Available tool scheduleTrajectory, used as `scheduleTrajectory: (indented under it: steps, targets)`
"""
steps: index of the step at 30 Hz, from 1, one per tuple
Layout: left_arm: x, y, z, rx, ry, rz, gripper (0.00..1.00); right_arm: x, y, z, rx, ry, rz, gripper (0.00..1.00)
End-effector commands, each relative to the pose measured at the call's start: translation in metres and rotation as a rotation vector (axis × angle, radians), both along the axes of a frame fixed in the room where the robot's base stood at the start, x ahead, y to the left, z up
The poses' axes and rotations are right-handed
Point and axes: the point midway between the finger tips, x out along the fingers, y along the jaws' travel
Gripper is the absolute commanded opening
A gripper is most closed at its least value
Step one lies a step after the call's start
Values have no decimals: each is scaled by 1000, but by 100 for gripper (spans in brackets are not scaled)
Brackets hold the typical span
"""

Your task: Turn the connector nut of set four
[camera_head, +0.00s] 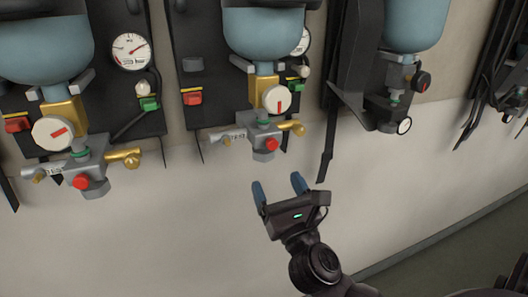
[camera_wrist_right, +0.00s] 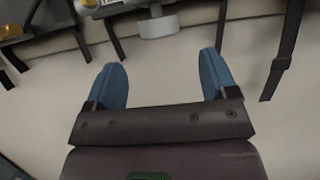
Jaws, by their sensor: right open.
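Several breathing sets hang in a row on the wall. The middle set (camera_head: 264,35) has a blue cylinder, a gold neck, a white dial, a grey valve block (camera_head: 246,137) with a red knob, and a brass fitting (camera_head: 291,127) on its right. The left set (camera_head: 45,45) has the same parts, with a brass fitting (camera_head: 123,157). I cannot tell which is set four; no set number is readable. My right gripper (camera_head: 278,186) is open and empty, below the middle set and apart from it. Its blue fingers (camera_wrist_right: 162,72) are spread in the right wrist view.
A third set (camera_head: 412,25) hangs at right, turned sideways, with a dark strap (camera_head: 326,145) beside it. More dark hardware (camera_head: 497,85) is at the far right. The pale wall (camera_head: 190,220) below the sets is clear. Dark floor (camera_head: 470,240) shows at lower right.

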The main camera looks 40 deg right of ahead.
Motion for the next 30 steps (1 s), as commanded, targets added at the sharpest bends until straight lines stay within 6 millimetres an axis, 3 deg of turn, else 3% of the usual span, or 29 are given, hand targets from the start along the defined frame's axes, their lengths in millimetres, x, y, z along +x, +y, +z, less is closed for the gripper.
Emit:
scheduleTrajectory:
  steps: [9,15,28,30]
  targets:
    - [0,1,13,1,-7,2,43,49,-11,24,-5,-4,2,79]
    - [3,1,20,0,-15,2,43,70,-16,31,-5,-1,0,79]
    - [8,0,24,-1,-26,-1,43,78,-18,33,-4,1,0,79]
    - [8,-1,24,-1,-26,-1,43,78,-18,33,-4,1,0,71]
